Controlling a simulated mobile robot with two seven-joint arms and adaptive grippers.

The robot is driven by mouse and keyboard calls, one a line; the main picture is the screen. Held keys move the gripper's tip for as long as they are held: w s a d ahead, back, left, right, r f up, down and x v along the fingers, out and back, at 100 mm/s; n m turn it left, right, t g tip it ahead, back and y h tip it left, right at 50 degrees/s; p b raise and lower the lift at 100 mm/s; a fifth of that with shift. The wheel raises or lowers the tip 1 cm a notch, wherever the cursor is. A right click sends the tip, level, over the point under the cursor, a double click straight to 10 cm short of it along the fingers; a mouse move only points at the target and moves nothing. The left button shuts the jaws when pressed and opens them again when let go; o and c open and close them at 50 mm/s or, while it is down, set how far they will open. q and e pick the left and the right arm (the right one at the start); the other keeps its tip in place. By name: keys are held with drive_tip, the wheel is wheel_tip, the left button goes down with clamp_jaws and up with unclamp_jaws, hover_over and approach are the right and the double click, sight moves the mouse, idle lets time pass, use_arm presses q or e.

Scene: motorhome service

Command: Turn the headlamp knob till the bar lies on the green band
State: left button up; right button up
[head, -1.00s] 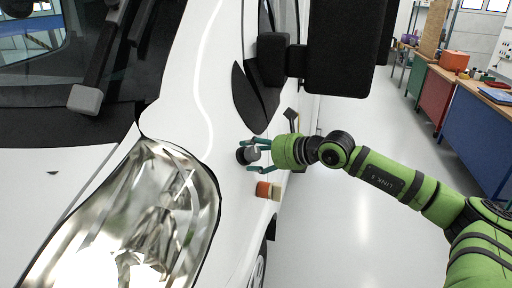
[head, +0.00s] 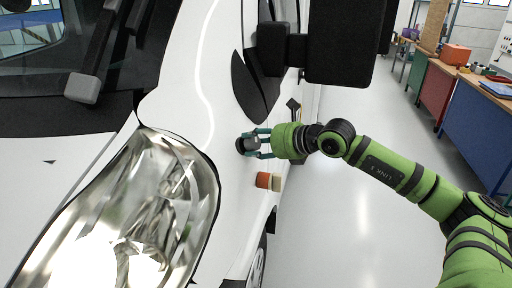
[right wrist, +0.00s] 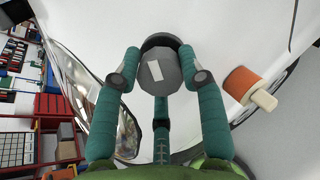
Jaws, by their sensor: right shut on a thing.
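The headlamp knob (head: 250,144) is a dark grey round knob on the white side panel of the motorhome, behind the headlamp (head: 165,200). In the right wrist view the knob (right wrist: 160,76) shows a many-sided grey face with a short white bar, slightly tilted from upright. My right gripper (head: 258,144) is shut on the knob, with its teal fingers on opposite sides in the right wrist view (right wrist: 163,80). I cannot make out a green band in either view. My left gripper is not in view.
An orange and cream fitting (head: 268,181) sticks out of the panel just below the knob. The black mirror (head: 340,45) hangs above my right arm. Workbenches (head: 470,110) stand at the far right, with open floor between.

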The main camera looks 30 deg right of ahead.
drive_tip(key=m+b, duration=0.2)
drive_tip(key=shift+m+h, duration=0.3)
drive_tip(key=shift+m, duration=0.1)
drive_tip(key=m+b, duration=0.1)
drive_tip(key=m, duration=0.1)
drive_tip(key=m+b, duration=0.1)
drive_tip(key=m, duration=0.1)
drive_tip(key=shift+r+h+b, duration=0.2)
drive_tip(key=shift+h+b, duration=0.1)
drive_tip(key=shift+b, duration=0.1)
drive_tip(key=m+b, duration=0.1)
drive_tip(key=m, duration=0.2)
drive_tip(key=shift+m+h, duration=0.3)
drive_tip(key=shift+w+r+m+g+h+b, duration=0.1)
drive_tip(key=shift+m+g+h+b, duration=0.25)
drive_tip(key=shift+m, duration=1.95)
drive_tip(key=o, duration=1.1)
drive_tip(key=shift+d, duration=0.1)
drive_tip(key=shift+f, duration=0.2)
